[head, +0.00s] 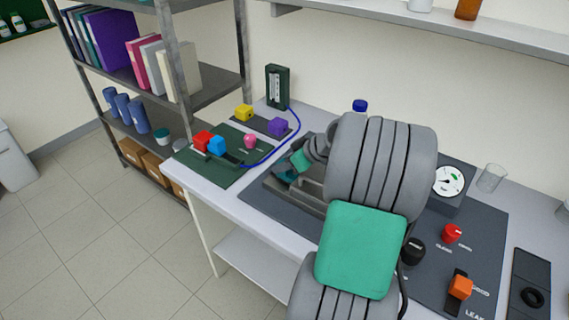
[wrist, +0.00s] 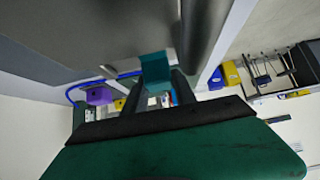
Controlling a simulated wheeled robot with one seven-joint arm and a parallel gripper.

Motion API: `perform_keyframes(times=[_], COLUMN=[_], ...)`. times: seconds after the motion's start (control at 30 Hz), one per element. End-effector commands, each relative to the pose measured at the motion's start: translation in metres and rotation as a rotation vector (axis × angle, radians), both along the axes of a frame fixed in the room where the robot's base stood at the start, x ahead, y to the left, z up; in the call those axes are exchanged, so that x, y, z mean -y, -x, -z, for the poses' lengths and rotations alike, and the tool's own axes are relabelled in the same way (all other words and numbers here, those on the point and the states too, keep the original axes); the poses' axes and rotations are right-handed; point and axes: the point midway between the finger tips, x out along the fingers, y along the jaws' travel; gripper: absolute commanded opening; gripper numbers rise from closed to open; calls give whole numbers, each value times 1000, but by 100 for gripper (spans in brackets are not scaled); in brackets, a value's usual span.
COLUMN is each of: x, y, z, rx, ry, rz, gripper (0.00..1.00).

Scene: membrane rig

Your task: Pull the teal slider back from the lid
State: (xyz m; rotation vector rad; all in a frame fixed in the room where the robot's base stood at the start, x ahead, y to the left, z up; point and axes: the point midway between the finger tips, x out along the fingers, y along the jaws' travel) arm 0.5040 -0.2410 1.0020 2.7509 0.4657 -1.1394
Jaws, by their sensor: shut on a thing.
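The teal slider (wrist: 155,70) shows in the wrist view as a small teal block between my fingers. My gripper (wrist: 157,88) is shut on it. In the head view my gripper (head: 290,170) is at the left end of the grey rig (head: 311,190), low over the dark mat. There my arm hides much of the rig, and the slider is hard to tell from the gripper's green parts. I cannot make out the lid clearly or its gap to the slider.
A green panel (head: 215,172) with red and blue blocks and a pink knob is to the left. A blue tube (head: 292,135) runs near my gripper. A gauge (head: 448,181), red knob (head: 451,233), black knob (head: 413,250) and orange switch (head: 460,287) are to the right.

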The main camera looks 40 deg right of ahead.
Motion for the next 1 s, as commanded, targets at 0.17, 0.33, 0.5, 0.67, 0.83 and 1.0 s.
perform_keyframes(times=[0.17, 0.33, 0.5, 0.67, 0.83, 1.0], x=[0, 0, 0, 0, 0, 0], y=[0, 0, 0, 0, 0, 0], z=[0, 0, 0, 0, 0, 0], rx=[0, 0, 0, 0, 0, 0], ry=[0, 0, 0, 0, 0, 0], rz=[0, 0, 0, 0, 0, 0], gripper=[2, 0, 0, 0, 0, 0])
